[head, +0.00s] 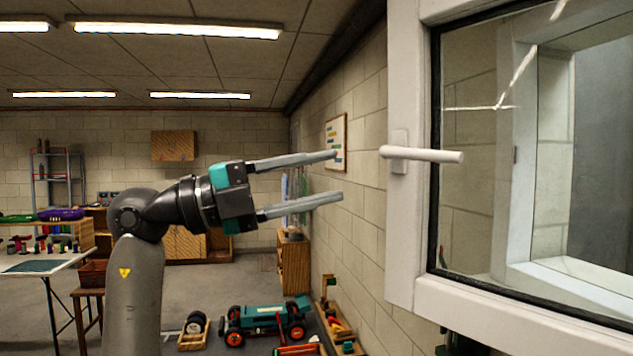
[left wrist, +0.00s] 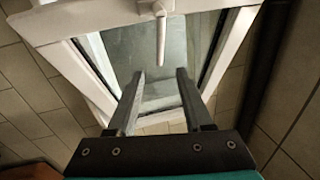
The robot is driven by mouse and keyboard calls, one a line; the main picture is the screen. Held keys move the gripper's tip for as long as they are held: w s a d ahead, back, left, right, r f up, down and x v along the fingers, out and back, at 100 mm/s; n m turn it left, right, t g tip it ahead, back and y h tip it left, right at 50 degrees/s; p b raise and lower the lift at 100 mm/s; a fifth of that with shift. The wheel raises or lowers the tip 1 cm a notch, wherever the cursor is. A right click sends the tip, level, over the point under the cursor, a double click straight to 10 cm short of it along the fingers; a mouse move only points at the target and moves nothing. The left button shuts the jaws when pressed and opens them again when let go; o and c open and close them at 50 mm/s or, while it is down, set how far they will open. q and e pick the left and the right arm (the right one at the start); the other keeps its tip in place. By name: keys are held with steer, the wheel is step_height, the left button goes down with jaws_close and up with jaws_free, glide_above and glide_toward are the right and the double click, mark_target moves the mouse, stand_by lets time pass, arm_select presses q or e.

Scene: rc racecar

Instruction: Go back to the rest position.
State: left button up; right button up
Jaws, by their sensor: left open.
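My left gripper (head: 338,175) is raised in the middle of the head view, with its two long fingers spread apart and nothing between them. It points right, toward a white window handle (head: 422,154), with a clear gap in the picture between fingertips and handle. The handle sticks out level from the white window frame (head: 403,230). In the left wrist view, the open fingers (left wrist: 160,75) point at the window, and the handle (left wrist: 161,38) shows beyond them. My right gripper is not in view.
A teal racecar (head: 262,320) with orange-hubbed wheels sits low on the floor area, near wooden trays of parts (head: 340,328). A table (head: 50,262) with small items stands at the left. A block wall (head: 355,225) runs along the right. The floor between is open.

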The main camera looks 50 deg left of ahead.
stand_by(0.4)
